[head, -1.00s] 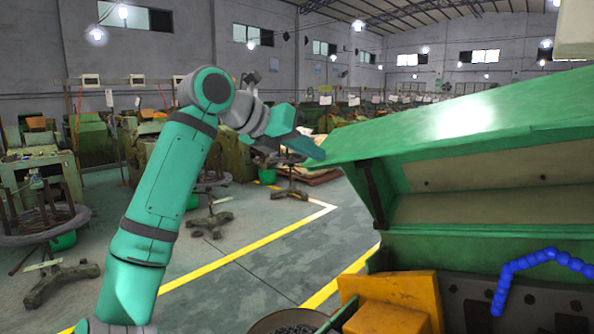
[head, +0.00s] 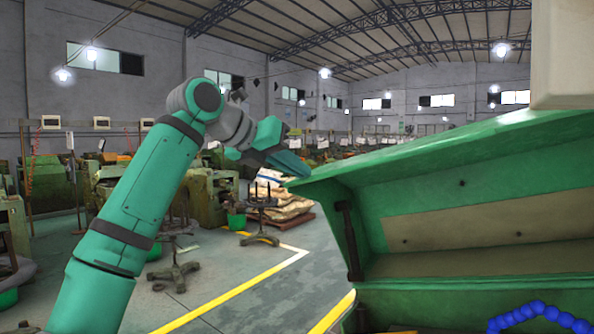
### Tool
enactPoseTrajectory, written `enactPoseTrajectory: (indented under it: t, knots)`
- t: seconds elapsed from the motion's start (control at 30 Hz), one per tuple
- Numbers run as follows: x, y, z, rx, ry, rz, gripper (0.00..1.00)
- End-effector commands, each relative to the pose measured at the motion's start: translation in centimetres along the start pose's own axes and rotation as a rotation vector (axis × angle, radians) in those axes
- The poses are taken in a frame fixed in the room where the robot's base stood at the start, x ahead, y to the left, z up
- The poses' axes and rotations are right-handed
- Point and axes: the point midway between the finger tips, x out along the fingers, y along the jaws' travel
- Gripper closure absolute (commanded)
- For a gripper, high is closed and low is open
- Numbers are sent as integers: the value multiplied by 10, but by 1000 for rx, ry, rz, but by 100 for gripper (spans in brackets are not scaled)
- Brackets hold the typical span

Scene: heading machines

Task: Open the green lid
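The green lid (head: 400,162) is at the right, raised and tilted over the green machine body (head: 485,300). Its pale underside panel (head: 470,218) and a dark strut (head: 347,240) at its left end show. My gripper (head: 290,160) is at the lid's near left corner, by its front edge, and looks to be touching it or very close. The fingers are seen from the side and overlap, so I cannot tell whether they are open or shut.
A blue segmented hose (head: 540,315) is at the lower right. A pale box (head: 562,55) hangs in the upper right corner. A stool (head: 262,215) and stacked sacks (head: 285,195) stand behind my gripper. Grey floor with yellow lines (head: 245,285) is clear between.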

Motion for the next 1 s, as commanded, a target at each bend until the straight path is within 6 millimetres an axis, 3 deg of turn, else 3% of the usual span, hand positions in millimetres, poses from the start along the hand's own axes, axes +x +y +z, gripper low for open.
enactPoseTrajectory:
  t: [0.03,0.33,0.77,1.0]
  knots:
    - [6,2,-6,-3,16,1,100]
    - [-2,5,-1,-5,14,5,100]
    - [-59,3,46,-3,3,1,100]
    - [-70,-2,60,3,4,-8,100]
